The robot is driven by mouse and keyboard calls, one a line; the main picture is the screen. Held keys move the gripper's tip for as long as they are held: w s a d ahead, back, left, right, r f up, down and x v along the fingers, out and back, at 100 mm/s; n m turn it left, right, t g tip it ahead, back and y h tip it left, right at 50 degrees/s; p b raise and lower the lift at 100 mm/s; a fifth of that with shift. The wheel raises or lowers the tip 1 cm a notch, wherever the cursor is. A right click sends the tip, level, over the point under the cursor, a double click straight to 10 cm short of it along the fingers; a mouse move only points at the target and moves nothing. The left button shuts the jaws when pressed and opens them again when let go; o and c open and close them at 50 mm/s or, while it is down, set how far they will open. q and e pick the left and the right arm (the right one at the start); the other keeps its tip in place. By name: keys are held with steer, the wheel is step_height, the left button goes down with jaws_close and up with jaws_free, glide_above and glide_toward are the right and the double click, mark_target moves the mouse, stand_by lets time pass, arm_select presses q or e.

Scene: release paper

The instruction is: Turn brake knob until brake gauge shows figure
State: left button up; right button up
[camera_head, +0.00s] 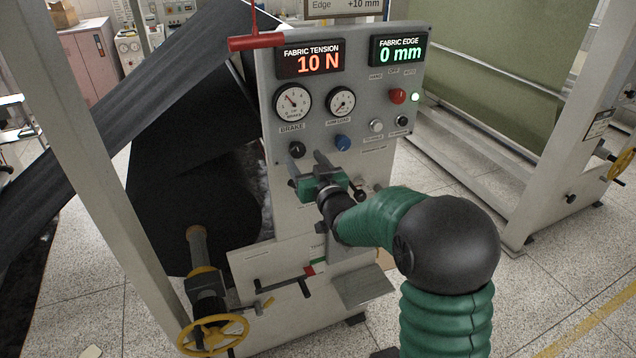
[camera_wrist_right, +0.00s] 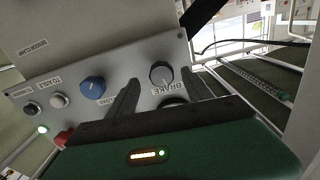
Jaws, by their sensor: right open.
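The black brake knob (camera_head: 297,149) sits on the grey control panel (camera_head: 265,60), below the white round brake gauge (camera_head: 292,103). The gauge's red needle points to the upper left. My right gripper (camera_head: 306,163) is open and empty just in front of and below the knob. In the right wrist view the black knob (camera_wrist_right: 161,73) shows between the two dark fingers of the gripper (camera_wrist_right: 160,78), apart from both as far as I can tell. The gauge is mostly hidden behind the gripper there. My left gripper is not in view.
A blue knob (camera_head: 342,143) sits close right of the gripper, under a second gauge (camera_head: 341,102). A red button (camera_head: 397,96) is further right. Displays read 10 N (camera_head: 311,60) and 0 mm (camera_head: 399,50). A red lever (camera_head: 256,41) juts out at the panel's upper left.

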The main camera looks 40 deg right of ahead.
steer(key=b+v, duration=0.1)
steer(key=v, duration=1)
steer(key=shift+s, duration=0.35)
steer(key=shift+f, duration=0.1)
steer(key=s+a+f+n+g+y, duration=0.1)
steer(key=s+a+f+g+y, duration=0.25)
steer(key=f, duration=0.55)
steer(key=s+a+f+n+g+h, duration=0.1)
steer(key=s+a+f+g, duration=0.1)
steer(key=a+f+g, duration=0.45)
steer(key=s+a+f+n+g+y, duration=0.1)
steer(key=s+a+f+g, duration=0.3)
steer(key=s+a+f, duration=0.4)
steer(key=s+f+y, duration=0.1)
steer(key=s+f, duration=0.1)
steer(key=s, duration=0.1)
steer(key=shift+s+a+g, duration=0.15)
steer(key=shift+g, duration=0.25)
